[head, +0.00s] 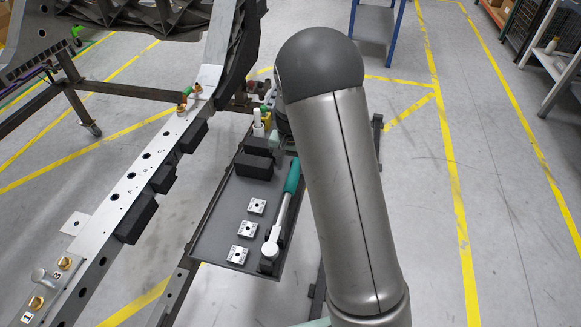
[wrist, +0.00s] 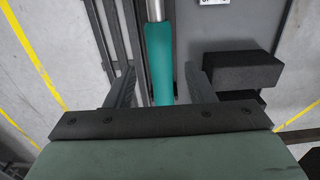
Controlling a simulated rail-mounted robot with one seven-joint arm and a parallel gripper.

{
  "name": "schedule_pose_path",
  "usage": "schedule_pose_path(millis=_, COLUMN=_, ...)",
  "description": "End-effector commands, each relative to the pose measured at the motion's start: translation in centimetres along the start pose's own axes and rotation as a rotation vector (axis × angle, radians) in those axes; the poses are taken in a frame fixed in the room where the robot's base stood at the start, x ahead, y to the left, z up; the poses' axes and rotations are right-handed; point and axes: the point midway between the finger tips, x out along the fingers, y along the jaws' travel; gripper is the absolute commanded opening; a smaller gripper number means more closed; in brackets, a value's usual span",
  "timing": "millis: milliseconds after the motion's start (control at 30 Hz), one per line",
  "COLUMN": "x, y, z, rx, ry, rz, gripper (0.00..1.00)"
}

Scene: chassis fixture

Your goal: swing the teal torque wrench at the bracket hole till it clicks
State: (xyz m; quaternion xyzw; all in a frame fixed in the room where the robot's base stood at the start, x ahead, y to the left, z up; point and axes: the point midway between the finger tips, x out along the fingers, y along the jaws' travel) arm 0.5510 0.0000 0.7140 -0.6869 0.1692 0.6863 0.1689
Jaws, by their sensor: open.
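The torque wrench (head: 292,176) lies lengthwise along the right side of a dark tray, its teal handle toward the back and its silver shaft and head toward the front. In the wrist view the teal handle (wrist: 160,68) lies between the two fingers of my open gripper (wrist: 160,88), with gaps on both sides. In the head view my arm hides most of the gripper. A long silver rail (head: 130,187) at the left has several holes marked with letters. A small square plate (head: 75,223) with a hole juts from its side. I cannot tell which hole is the bracket hole.
The tray (head: 215,222) holds several small silver plates (head: 247,229) and black blocks (head: 254,166); a block (wrist: 240,70) sits right of my fingers. Black blocks (head: 136,218) line the rail's side. Brass fittings (head: 36,303) stand on its near end. Open floor lies right.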

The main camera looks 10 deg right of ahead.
Motion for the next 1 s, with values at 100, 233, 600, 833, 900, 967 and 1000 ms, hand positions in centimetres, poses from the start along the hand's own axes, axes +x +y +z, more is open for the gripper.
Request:
schedule_pose_path(millis=100, x=0.9, y=0.0, z=0.0, rx=0.0, ry=-0.001, rz=0.0, gripper=0.49)
schedule_pose_path(millis=233, x=2.3, y=0.0, z=0.1, rx=0.0, ry=-0.002, rz=0.0, gripper=0.49)
schedule_pose_path(millis=600, x=7.7, y=0.1, z=0.1, rx=0.0, ry=-0.003, rz=0.0, gripper=0.49)
schedule_pose_path(millis=833, x=9.6, y=0.1, z=0.1, rx=0.0, ry=-0.001, rz=0.0, gripper=0.49)
schedule_pose_path(millis=900, x=9.7, y=0.1, z=0.1, rx=0.0, ry=-0.001, rz=0.0, gripper=0.49)
schedule_pose_path(millis=967, x=9.7, y=0.1, z=0.1, rx=0.0, ry=-0.001, rz=0.0, gripper=0.49)
schedule_pose_path(millis=1000, x=9.6, y=0.1, z=0.1, rx=0.0, ry=-0.001, rz=0.0, gripper=0.49)
